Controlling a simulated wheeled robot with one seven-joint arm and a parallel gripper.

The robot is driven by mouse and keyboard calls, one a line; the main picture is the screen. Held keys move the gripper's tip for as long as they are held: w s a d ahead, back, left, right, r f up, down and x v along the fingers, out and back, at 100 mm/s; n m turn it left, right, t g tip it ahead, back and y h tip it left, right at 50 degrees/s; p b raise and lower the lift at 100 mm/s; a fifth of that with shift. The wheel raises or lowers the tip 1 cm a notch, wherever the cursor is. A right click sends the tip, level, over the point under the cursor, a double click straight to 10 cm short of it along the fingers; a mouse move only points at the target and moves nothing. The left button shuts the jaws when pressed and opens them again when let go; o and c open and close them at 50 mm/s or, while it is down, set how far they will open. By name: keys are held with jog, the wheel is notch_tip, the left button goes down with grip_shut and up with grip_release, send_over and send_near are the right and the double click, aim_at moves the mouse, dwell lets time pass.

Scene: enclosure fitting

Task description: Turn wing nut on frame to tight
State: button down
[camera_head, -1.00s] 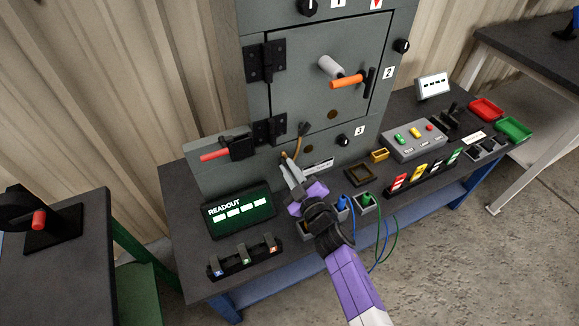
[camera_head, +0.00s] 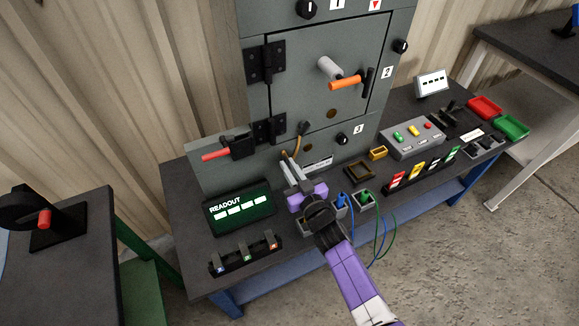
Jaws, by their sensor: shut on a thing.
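The grey cabinet frame (camera_head: 215,178) stands at the back of the bench. My gripper (camera_head: 288,163) reaches up to its lower front, left of the knob marked 3. Its pale fingers are closed on a small brass-coloured piece at the frame, which appears to be the wing nut. The fingers hide most of the nut, so its wings and angle cannot be made out. A brown cable (camera_head: 298,143) hangs from a dark fitting just above the fingertips. A pale label plate (camera_head: 319,163) is right beside the fingers.
The readout (camera_head: 239,209) and a three-slot block (camera_head: 245,254) stand left of my gripper. Sockets with a blue plug (camera_head: 341,201) and a green plug (camera_head: 366,197) are close on its right. An orange-handled door (camera_head: 310,80) is above.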

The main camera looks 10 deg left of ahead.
jog(key=shift+f, duration=0.1)
dwell(0.3)
jog(key=c, duration=1.5)
grip_release()
jog(key=p+v, duration=0.3)
jog(key=v, duration=0.4)
jog(key=shift+s+d+p, duration=0.25)
jog(key=shift+s+p, duration=0.05)
